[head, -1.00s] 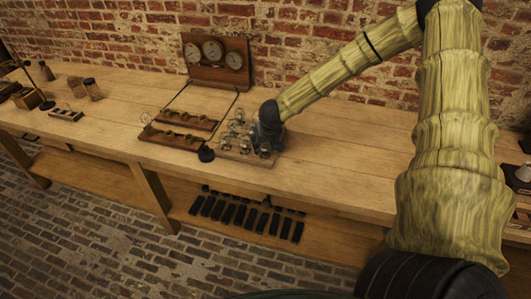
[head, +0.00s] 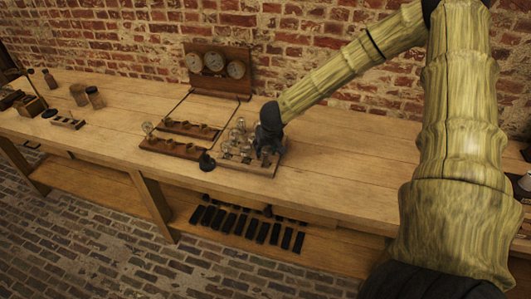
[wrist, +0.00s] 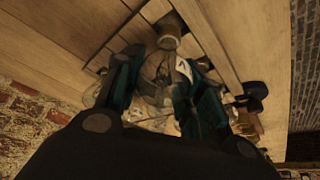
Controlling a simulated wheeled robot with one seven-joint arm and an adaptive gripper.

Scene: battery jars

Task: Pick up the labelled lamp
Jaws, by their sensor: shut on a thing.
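In the head view my dark gripper (head: 269,137) is over the right side of a wooden lamp board (head: 246,168) that carries several glass lamps. The held lamp cannot be made out there. I cannot tell whether its base is clear of the board.
Two wooden strips with brass fittings (head: 174,148) lie left of the board. A small black round object (head: 207,162) is at its left front corner. A three-dial panel (head: 217,68) stands behind, near the brick wall. The bench (head: 340,150) to the right is clear.

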